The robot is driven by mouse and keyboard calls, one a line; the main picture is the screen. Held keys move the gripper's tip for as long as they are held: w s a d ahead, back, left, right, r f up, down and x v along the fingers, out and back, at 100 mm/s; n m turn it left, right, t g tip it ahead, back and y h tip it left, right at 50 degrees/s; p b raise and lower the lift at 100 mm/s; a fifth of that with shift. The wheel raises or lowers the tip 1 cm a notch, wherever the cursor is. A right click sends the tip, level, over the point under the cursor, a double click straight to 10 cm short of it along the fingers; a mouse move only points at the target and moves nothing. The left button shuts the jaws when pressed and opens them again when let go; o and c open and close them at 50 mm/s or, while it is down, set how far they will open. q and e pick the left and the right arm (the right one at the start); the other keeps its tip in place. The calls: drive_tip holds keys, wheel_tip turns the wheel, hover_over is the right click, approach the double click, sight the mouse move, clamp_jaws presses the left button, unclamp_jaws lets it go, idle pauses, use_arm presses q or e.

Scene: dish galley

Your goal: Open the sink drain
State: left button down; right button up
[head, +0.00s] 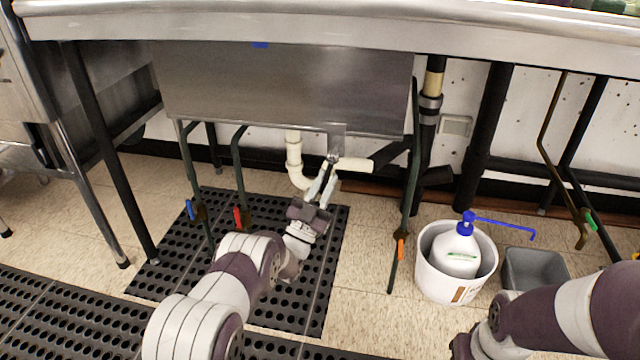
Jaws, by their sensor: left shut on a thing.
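The steel sink basin (285,85) hangs under the counter edge. A grey metal bracket (338,133) comes down from its lower right front. The white drain pipe (294,152) drops beneath the basin and bends right, partly behind my gripper. My left gripper (327,176) reaches up from below, its fingers shut on a small drain lever just under the bracket. The fingers hide most of the lever, so its exact angle cannot be told.
Green pipes with blue (190,209), red (238,218) and orange (401,249) tags stand around the basin. A white bucket (428,273) holding a blue-topped pump bottle (456,252) and a grey bin (535,268) stand at right. A black perforated mat (175,262) covers the floor below.

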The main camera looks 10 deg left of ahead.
use_arm(q)
drive_tip(key=shift+d+n+t+y, duration=0.3)
drive_tip(key=shift+n+t+y, duration=0.15)
drive_tip(key=shift+n, duration=0.35)
drive_tip(key=c, duration=1.1)
unclamp_jaws()
drive_tip(key=shift+f, duration=0.1)
drive_tip(key=shift+s+a+f, duration=0.1)
drive_tip(key=shift+s+f, duration=0.05)
drive_tip(key=shift+s, duration=0.15)
drive_tip(key=p+v, duration=0.4)
drive_tip(key=v, duration=0.8)
drive_tip(key=shift+p, duration=0.3)
